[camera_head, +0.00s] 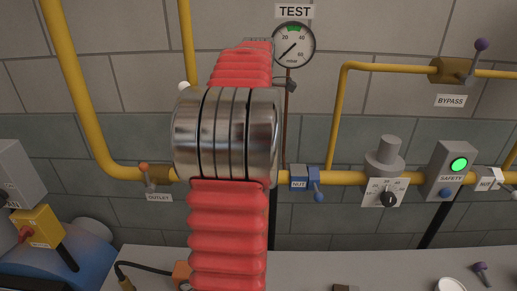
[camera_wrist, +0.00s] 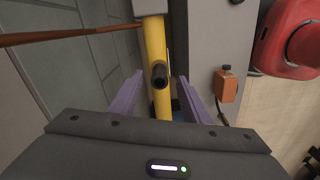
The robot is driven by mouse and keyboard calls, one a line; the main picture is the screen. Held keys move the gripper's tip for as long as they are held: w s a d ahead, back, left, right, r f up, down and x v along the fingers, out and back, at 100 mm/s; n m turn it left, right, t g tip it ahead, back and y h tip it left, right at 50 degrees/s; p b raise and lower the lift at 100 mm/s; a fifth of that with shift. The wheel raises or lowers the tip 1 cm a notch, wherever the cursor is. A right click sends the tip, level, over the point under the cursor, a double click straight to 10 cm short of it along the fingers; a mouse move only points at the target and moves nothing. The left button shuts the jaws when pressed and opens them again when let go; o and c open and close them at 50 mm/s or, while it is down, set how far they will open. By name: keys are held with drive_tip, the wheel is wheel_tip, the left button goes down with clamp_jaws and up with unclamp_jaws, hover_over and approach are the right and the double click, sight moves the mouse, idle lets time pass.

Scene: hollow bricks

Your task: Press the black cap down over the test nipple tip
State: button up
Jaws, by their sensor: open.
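In the wrist view a black, round-ended piece (camera_wrist: 159,75) stands out from the yellow pipe (camera_wrist: 154,42). It looks like the black cap on the test nipple. I cannot tell whether it is pressed fully down, and the nipple tip itself is not seen. My gripper (camera_wrist: 168,92) is open, with one purple finger on each side of the pipe and the black piece between them. Neither finger visibly touches it. In the head view my arm hides the gripper, the cap and the nipple.
The TEST gauge (camera_head: 293,45) hangs on the wall. Right of my arm are a blue NUT valve (camera_head: 299,178), a regulator (camera_head: 385,180) and the SAFETY box (camera_head: 452,172). An orange block (camera_wrist: 225,86) with a cable and a red object (camera_wrist: 290,38) lie right in the wrist view.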

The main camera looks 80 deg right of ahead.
drive_tip(key=shift+r, duration=2.35)
